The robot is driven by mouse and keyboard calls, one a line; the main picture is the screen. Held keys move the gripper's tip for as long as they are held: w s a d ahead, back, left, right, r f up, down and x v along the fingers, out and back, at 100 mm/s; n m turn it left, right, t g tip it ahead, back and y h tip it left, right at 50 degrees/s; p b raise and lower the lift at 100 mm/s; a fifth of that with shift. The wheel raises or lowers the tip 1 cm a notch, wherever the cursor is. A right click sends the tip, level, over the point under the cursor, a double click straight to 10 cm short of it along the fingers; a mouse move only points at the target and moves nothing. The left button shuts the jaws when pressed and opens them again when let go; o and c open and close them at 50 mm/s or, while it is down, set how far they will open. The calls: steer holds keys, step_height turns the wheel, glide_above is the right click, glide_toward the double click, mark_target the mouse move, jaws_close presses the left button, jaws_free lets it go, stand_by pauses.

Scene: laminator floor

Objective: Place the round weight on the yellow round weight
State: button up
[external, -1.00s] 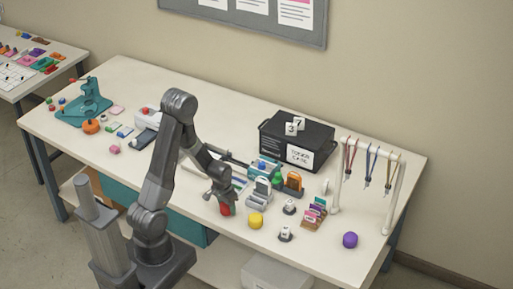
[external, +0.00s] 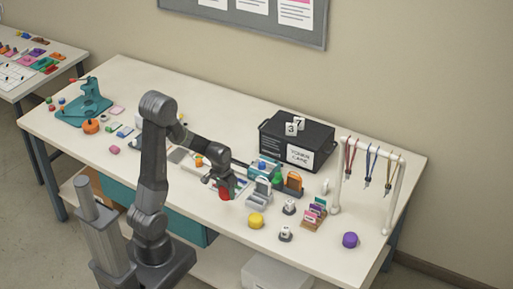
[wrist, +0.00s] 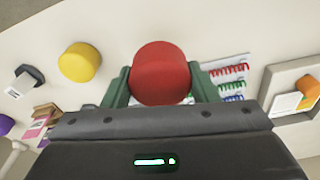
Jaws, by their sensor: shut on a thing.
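My gripper (external: 223,186) is shut on a red round weight (external: 224,194) and holds it above the bench. In the wrist view the red weight (wrist: 161,72) sits between the two green fingers of my gripper (wrist: 160,88). The yellow round weight (external: 256,220) stands on the bench to the right of my gripper and nearer the front edge. It also shows in the wrist view (wrist: 80,63), left of the red weight and apart from it. Nothing rests on its top.
A purple round weight (external: 350,240) is at the right. Small stamps (external: 286,233) and a card rack (external: 313,214) stand just right of the yellow weight. A black case (external: 297,142) and a lanyard stand (external: 337,190) are behind.

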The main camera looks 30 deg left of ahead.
steer(key=shift+d+r, duration=0.1)
steer(key=shift+r, duration=0.35)
steer(key=shift+w+d+r, duration=0.15)
steer(key=shift+d+r, duration=0.05)
steer(key=shift+d, duration=0.1)
step_height(320, 180, up, 4)
steer(key=b, duration=0.3)
glide_above(256, 216)
step_height(256, 216, down, 9)
steer(key=shift+f+p, duration=0.1)
steer(key=shift+p, duration=0.3)
steer(key=shift+f, duration=0.1)
steer(key=o, duration=1.2)
